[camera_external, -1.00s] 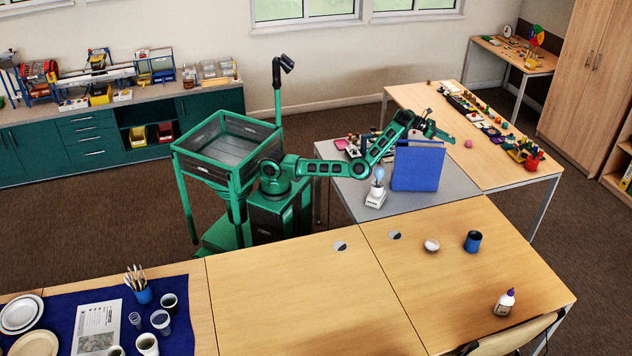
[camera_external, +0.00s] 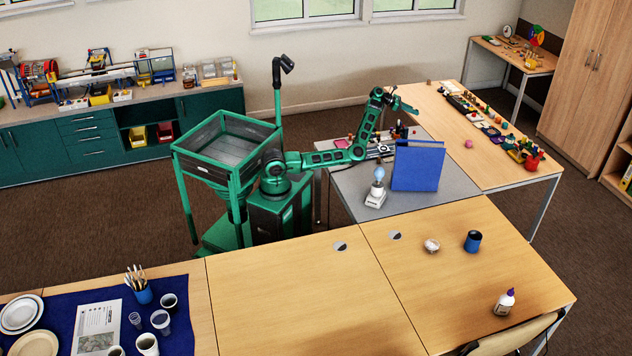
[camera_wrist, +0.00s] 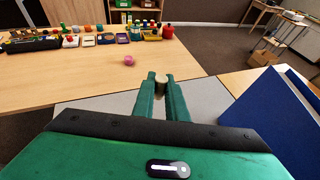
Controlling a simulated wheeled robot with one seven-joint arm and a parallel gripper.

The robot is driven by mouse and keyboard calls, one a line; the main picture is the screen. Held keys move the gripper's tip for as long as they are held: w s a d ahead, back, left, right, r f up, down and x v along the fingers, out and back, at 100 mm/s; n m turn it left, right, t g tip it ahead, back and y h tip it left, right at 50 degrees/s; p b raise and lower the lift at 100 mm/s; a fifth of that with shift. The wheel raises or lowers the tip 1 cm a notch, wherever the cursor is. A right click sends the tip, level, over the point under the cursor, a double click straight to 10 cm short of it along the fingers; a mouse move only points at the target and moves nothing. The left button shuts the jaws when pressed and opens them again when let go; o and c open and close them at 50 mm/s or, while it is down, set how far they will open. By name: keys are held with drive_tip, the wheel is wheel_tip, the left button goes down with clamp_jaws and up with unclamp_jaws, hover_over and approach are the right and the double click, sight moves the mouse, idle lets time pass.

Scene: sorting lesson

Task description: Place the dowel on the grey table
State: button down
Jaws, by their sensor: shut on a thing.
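My gripper (camera_external: 408,105) is raised above the back part of the grey table (camera_external: 455,190), near its border with the long wooden table. In the wrist view, my gripper (camera_wrist: 161,80) has its two green fingers close together around a small tan-brown piece, the dowel (camera_wrist: 160,88). Only a little of the dowel shows between the fingertips; the rest is hidden. The dowel is too small to make out in the external view. The grey table also shows beneath the fingers in the wrist view (camera_wrist: 205,97).
A blue upright folder (camera_external: 418,168) stands on the grey table, with a bulb on a white base (camera_external: 376,197) beside it. Small items sit at the table's back left. The wooden table (camera_external: 440,115) holds a pink ball (camera_external: 468,144) and a row of small objects.

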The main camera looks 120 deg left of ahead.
drive_tip(key=s+a+f+n+y, duration=0.1)
drive_tip(key=s+a+f, duration=0.3)
drive_tip(key=s, duration=1)
drive_tip(key=s+a+f+n+g+y, duration=0.1)
drive_tip(key=s+a+f, duration=0.35)
drive_tip(key=s, duration=1.05)
drive_tip(key=s+a+f, duration=0.3)
drive_tip(key=s+f, duration=0.2)
drive_tip(key=s, duration=0.9)
drive_tip(key=w+f, duration=1.1)
drive_tip(key=w, duration=0.1)
drive_tip(key=shift+a+f, duration=0.15)
drive_tip(key=shift+f, duration=2.25)
drive_tip(key=shift+f, duration=0.35)
